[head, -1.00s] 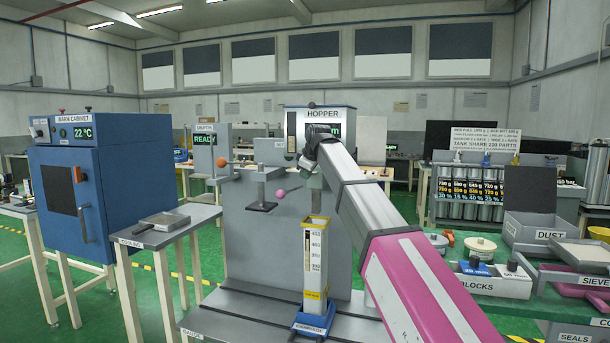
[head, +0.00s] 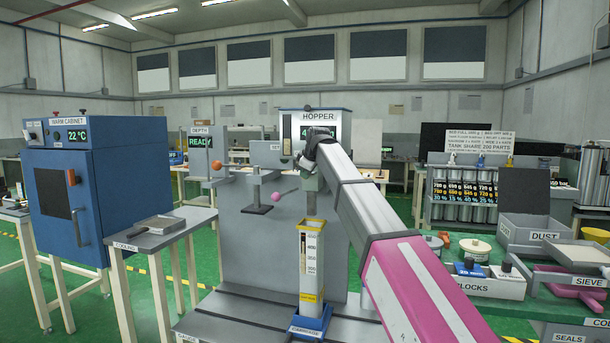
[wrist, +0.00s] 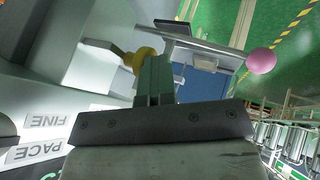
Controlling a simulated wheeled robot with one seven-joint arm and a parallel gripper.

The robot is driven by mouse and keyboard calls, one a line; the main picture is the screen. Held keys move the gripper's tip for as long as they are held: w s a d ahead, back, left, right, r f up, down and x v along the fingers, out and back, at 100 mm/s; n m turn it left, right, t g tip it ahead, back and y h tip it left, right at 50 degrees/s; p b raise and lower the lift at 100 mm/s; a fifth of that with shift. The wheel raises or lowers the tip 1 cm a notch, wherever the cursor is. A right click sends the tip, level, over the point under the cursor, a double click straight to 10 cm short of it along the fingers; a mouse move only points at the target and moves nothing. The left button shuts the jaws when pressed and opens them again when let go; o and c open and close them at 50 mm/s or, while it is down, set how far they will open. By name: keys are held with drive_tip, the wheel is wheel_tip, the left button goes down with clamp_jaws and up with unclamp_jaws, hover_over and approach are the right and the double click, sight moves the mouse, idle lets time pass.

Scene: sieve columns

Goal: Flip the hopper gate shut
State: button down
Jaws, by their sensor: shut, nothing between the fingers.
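The hopper (head: 340,125) is a grey box with a HOPPER sign and a display on a tall grey panel. A pink ball knob (head: 277,197) sits on a thin rod low on its left. In the wrist view the pink knob (wrist: 261,61) is at the rod's right end, and a yellow part (wrist: 142,58) is near its left. My gripper (wrist: 155,78) is shut and empty, beside the yellow part and apart from the pink knob. In the head view my gripper (head: 312,184) is right of the knob, partly hidden by my arm. Whether it touches the yellow part is unclear.
An orange ball (head: 215,165) is on the depth gauge at left. FINE and PACE labels (wrist: 45,120) are close by in the wrist view. The right bench holds bins and blocks.

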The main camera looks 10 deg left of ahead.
drive_tip(key=s+d+r, duration=0.3)
drive_tip(key=s+r, duration=0.5)
drive_tip(key=s, duration=0.1)
drive_tip(key=shift+d, duration=0.2)
idle(0.3)
